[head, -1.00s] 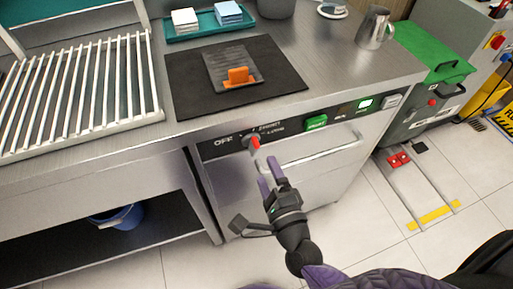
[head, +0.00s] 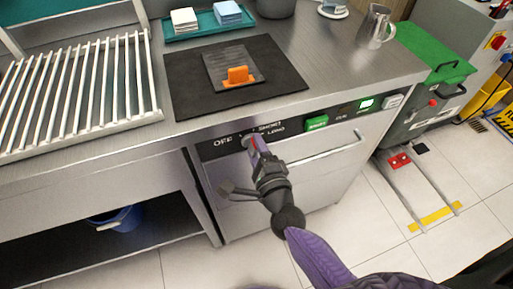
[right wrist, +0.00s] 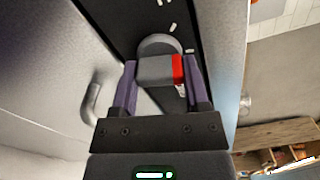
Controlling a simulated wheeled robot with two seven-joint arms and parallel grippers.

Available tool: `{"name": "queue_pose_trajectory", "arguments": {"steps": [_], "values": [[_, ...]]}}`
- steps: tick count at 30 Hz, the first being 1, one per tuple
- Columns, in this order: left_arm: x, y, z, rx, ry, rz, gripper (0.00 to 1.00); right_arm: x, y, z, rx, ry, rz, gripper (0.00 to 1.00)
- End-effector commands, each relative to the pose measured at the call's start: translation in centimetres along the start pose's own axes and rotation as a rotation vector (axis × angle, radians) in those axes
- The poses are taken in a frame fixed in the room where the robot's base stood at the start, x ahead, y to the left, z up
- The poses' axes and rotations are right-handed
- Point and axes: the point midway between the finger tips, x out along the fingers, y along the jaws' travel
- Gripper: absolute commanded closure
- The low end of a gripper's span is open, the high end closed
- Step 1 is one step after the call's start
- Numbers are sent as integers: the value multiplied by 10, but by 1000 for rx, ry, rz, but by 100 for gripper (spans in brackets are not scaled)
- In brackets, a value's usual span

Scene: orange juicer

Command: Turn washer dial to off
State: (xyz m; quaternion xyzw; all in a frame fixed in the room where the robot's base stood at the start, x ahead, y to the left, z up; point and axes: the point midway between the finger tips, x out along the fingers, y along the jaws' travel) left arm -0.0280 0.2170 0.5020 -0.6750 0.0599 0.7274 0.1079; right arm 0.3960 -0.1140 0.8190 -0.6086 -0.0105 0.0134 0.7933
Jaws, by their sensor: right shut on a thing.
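The washer dial (right wrist: 153,69) is a grey knob with a red stripe on one side, on the dark control strip of the washer (head: 290,178). In the head view only a bit of the dial (head: 247,140) shows, beside the printed words OFF and SHORT. My right gripper (head: 257,144) is at the strip, its purple fingers around the dial. In the right wrist view the right gripper (right wrist: 158,82) has one finger on each side of the knob, shut on it. The fingers hide most of the dial in the head view. My left gripper is not in view.
A long bar handle (head: 325,147) crosses the washer door to the right of my right gripper. A green button (head: 317,123) sits further along the strip. Above, the counter holds a black mat (head: 185,88) with an orange-handled tool (head: 238,75).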

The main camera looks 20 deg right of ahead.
Motion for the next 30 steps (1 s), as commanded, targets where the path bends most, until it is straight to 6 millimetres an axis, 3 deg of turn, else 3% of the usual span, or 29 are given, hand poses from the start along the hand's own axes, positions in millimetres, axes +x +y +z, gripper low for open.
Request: {"name": "queue_pose_trajectory", "arguments": {"steps": [1, 4, 16, 30], "values": [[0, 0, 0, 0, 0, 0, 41, 0, 0, 0, 0, 0, 1, 82], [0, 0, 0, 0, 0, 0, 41, 0, 0, 0, 0, 0, 1, 100], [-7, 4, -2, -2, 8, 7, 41, 0, -1, 0, -105, -1, 2, 100], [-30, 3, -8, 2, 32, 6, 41, 0, -3, 1, -524, -1, 2, 100]]}}
